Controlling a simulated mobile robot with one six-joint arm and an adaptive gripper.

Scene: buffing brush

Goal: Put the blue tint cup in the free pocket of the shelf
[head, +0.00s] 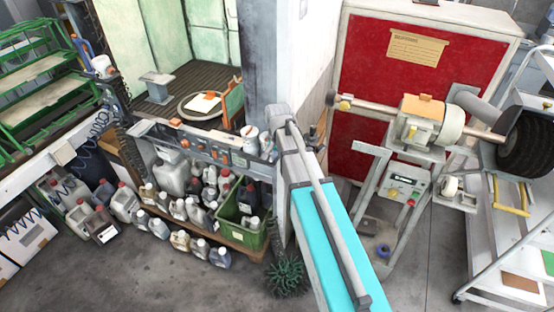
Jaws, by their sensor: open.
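A small blue round thing (383,250) sits low on the base of the machine stand, right of centre in the head view. It may be the blue tint cup, but it is too small to be sure. A long grey rail shelf (205,148) runs along the left side, with small orange things and white cups (250,138) at its right end. I cannot tell whether this is the task's shelf, and no free pocket can be made out. My gripper does not show in this view.
A buffing machine (422,122) stands before a red panel (372,68). A long turquoise-topped body (328,235) juts into the foreground. A wheeled trolley (505,238) stands right. Bare floor (130,275) lies front left.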

